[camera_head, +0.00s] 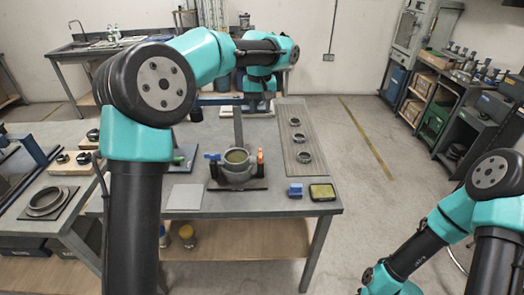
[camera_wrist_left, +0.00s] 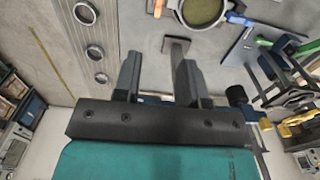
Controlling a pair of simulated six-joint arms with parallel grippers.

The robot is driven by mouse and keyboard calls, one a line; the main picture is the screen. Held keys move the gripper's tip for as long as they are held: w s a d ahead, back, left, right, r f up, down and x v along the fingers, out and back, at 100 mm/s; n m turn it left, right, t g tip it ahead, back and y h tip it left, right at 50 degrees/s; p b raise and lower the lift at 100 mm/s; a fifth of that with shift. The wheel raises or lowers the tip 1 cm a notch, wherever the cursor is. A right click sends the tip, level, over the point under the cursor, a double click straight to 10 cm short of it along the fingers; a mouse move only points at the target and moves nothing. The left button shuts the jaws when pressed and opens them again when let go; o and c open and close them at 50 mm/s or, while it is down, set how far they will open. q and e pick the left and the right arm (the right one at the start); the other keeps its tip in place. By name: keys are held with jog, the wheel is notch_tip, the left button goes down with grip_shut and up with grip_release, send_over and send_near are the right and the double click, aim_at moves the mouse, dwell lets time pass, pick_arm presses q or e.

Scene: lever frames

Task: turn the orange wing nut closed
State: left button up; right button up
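The orange wing nut (camera_head: 260,158) stands upright at the right side of a round grey pot-like fixture (camera_head: 238,174) with a greenish top. A blue part (camera_head: 212,157) is on the opposite side. In the left wrist view the orange wing nut (camera_wrist_left: 158,8) is at the top edge, partly cut off, left of the round fixture (camera_wrist_left: 203,10). My left gripper (camera_wrist_left: 158,62) is open, with nothing visibly held between its fingers. It is apart from the wing nut, behind the fixture in the head view. My right arm shows at the lower right, but its gripper is out of frame.
A grey post (camera_head: 238,125) stands behind the fixture. A grey strip (camera_head: 291,125) with several dark rings lies on the right. A grey plate (camera_head: 184,197) lies at the front left.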

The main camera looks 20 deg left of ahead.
aim_at(260, 154)
pick_arm(q)
notch_tip(260, 154, down, 18)
jog(key=shift+r, duration=0.25)
dwell(0.5)
grip_shut()
